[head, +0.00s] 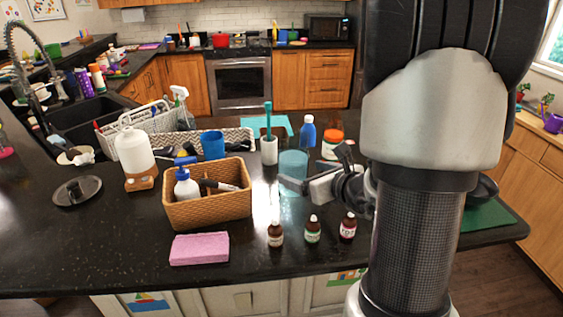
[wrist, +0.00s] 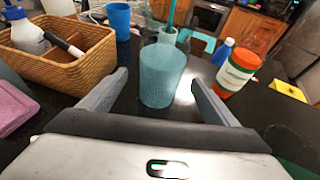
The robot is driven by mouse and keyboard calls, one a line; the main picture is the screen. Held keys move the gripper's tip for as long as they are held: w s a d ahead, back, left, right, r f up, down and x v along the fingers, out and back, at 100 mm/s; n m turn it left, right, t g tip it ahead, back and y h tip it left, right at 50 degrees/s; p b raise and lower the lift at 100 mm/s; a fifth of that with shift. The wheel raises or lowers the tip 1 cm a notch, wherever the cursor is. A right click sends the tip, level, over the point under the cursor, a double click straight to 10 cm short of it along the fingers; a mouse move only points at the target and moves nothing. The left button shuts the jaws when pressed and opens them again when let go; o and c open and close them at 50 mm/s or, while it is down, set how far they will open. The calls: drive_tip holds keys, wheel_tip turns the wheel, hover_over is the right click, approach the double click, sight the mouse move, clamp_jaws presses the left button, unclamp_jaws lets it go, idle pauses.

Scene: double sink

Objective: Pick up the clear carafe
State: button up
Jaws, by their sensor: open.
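The carafe (head: 293,166) is see-through with a blue-green tint and stands upright on the dark counter. My gripper (head: 317,170) is open and level, low over the counter at the carafe's near right side. In the wrist view the carafe appears between the two fingers of my gripper (wrist: 159,78), with a gap on each side. I see no contact, and I cannot tell how far the fingertips reach along its sides.
A wicker basket (head: 208,208) with bottles stands left of the carafe. An orange-and-white jar (wrist: 237,72) and a blue bottle (head: 308,133) are close on the right and behind. A white cup (head: 268,150) with a brush is behind. Small brown bottles (head: 312,230) stand in front.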

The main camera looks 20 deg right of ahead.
drive_tip(key=shift+r+p+x, duration=0.15)
drive_tip(key=shift+p+x, duration=0.2)
drive_tip(key=shift+x, duration=1.2)
drive_tip(key=shift+r+p+x, duration=0.1)
drive_tip(key=shift+p+x, duration=0.2)
drive_tip(key=shift+x, duration=1.3)
drive_tip(key=shift+c, duration=0.5)
drive_tip(key=c, duration=1.4)
drive_tip(key=shift+w+r, duration=0.1)
drive_tip(key=shift+r, duration=0.05)
drive_tip(key=shift+c, duration=0.9)
